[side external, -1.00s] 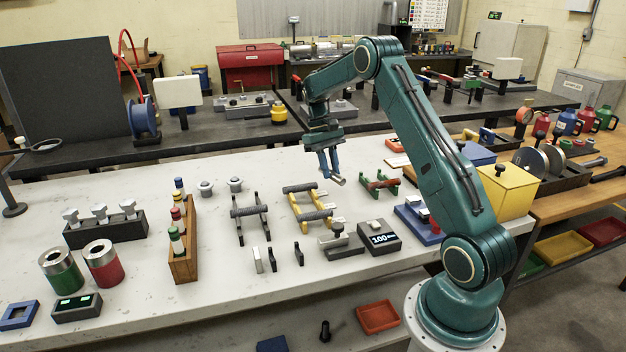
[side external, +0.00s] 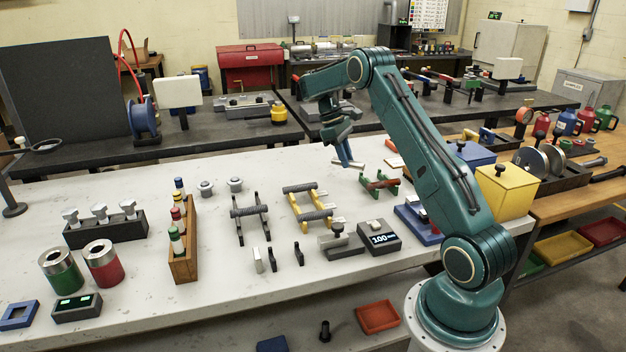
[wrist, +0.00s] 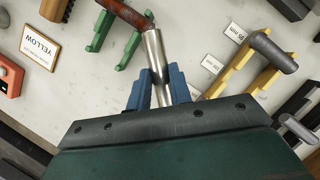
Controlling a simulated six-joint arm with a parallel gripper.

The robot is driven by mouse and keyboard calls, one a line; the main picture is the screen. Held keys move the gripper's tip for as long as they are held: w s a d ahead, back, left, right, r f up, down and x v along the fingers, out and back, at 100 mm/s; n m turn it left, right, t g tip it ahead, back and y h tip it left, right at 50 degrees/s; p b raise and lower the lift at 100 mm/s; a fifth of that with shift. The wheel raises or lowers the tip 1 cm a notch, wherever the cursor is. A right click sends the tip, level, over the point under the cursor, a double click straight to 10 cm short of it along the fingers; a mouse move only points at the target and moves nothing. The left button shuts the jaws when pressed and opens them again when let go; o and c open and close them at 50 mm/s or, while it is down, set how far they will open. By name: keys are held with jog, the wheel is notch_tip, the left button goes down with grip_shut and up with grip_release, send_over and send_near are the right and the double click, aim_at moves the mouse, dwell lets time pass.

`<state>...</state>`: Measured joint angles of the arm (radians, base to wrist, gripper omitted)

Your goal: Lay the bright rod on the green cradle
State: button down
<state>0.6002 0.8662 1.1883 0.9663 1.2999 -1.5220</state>
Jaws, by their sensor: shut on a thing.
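My gripper (side external: 345,154) has blue fingers shut on the bright rod (side external: 360,163), held above the white bench. In the wrist view the smooth silver bright rod (wrist: 153,50) runs up from between the fingers (wrist: 158,92). The green cradle (side external: 393,188) stands on the bench to the right of and below the gripper. A rusty brown rod (side external: 378,183) lies across it. In the wrist view the green cradle (wrist: 130,50) and brown rod (wrist: 125,12) are close to the bright rod's far end; I cannot tell the height gap.
A yellow cradle (side external: 299,208) with dark ridged rods and a black cradle (side external: 239,226) with another stand to the left. A blue fixture (side external: 415,224) and a display box (side external: 380,238) stand in front of the green cradle. Clear bench lies behind the cradles.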

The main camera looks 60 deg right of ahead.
jog(key=s+d+r+n+t+h, duration=0.1)
jog(key=s+d+r+n+h, duration=0.1)
jog(key=s+d+n, duration=0.3)
jog(key=d+n+h, duration=0.1)
jog(key=d+n, duration=0.3)
jog(key=shift+s, duration=0.3)
jog(key=shift+f, duration=2.8)
jog(key=shift+f, duration=1.45)
dwell(1.5)
dwell(0.5)
jog(key=c, duration=1.2)
grip_release()
jog(key=shift+a, duration=0.1)
